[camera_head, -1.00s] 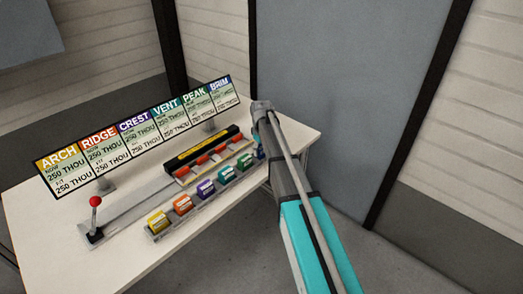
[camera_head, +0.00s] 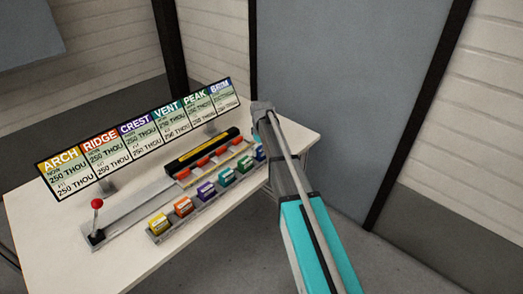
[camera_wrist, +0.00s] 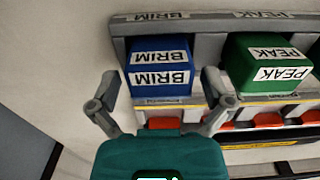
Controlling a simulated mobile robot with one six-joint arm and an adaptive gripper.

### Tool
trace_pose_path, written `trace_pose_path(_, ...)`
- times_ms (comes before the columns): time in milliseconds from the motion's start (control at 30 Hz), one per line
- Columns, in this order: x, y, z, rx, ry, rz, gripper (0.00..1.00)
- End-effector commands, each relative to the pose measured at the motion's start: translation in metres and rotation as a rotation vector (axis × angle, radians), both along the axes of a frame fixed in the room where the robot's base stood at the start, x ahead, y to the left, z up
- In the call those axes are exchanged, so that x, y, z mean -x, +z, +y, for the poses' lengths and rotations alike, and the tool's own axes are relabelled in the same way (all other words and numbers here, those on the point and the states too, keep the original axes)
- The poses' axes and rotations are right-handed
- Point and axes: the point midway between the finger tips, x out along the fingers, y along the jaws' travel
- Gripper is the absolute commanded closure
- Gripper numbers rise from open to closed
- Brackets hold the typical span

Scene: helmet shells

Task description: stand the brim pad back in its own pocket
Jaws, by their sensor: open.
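The blue brim pad (camera_wrist: 160,66) shows in the wrist view in the rack's end pocket, under the BRIM label (camera_wrist: 160,16). It looks upright, with its lettering upside down in this view. In the head view the brim pad (camera_head: 260,153) shows in part beside my arm, at the right end of the pad row. My gripper (camera_wrist: 159,80) is open, its two fingers apart on either side of the pad's near part, with no clear contact. How deep the pad sits cannot be told.
The green PEAK pad (camera_wrist: 265,62) stands close beside the brim pad. The grey rack (camera_head: 207,207) holds several coloured pads. Behind it are a black-and-yellow bar (camera_head: 200,150), a red-knobbed lever (camera_head: 97,204) and a sign board (camera_head: 140,135). The table's front (camera_head: 130,272) is clear.

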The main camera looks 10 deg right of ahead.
Motion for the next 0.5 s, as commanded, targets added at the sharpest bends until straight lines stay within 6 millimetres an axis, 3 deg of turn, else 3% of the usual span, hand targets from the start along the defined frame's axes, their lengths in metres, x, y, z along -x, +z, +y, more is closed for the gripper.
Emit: trace_pose_path(500, 0.000, 0.048, 0.000, 0.000, 0.000, 0.000, 0.00)
